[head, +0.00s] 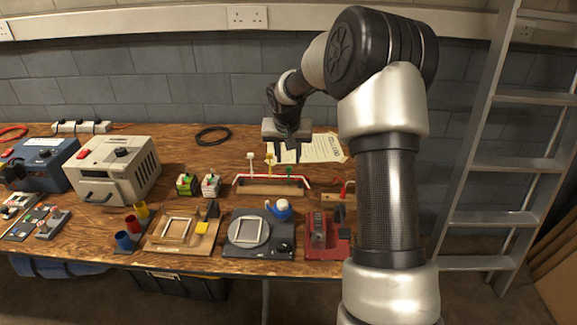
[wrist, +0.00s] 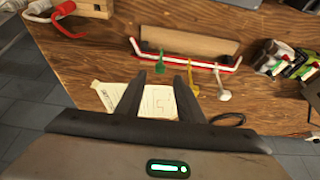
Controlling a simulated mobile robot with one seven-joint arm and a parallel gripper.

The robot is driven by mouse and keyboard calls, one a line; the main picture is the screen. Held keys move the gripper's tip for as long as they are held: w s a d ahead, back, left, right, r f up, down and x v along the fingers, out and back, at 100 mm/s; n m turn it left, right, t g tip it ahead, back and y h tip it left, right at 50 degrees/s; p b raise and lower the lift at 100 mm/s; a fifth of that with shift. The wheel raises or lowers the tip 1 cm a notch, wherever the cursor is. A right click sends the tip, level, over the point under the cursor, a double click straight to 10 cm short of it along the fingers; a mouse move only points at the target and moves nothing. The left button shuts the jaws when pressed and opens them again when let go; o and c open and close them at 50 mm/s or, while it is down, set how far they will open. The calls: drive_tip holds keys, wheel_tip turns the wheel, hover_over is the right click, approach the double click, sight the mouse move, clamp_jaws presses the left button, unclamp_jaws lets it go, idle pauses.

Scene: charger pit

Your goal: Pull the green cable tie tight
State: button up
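The green cable tie (wrist: 160,62) hangs on a red-and-white cable run (wrist: 186,62) along a wooden block, and its tail stands off toward my gripper. In the head view the green tie (head: 289,174) is at the right part of the cable (head: 243,179). A yellow tie (wrist: 218,80) and a white tie (wrist: 224,96) sit farther along the same cable. My gripper (wrist: 170,72) is open, with a gap between its fingers and nothing seen in it. Its left fingertip appears close to the green tail; I cannot tell whether they touch.
A printed sheet (head: 322,149) lies on the bench behind the cable block. Two small green-and-white boxes (wrist: 285,62) stand beside the block. A wooden block with a red hook (wrist: 68,22) is on the other side. A black cable coil (head: 213,136) lies at the back.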

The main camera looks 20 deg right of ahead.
sight(289, 166)
drive_tip(key=shift+b+x, duration=0.3)
drive_tip(key=shift+x, duration=1.95)
drive_tip(key=shift+c, duration=0.2)
clamp_jaws()
drive_tip(key=shift+r, duration=0.1)
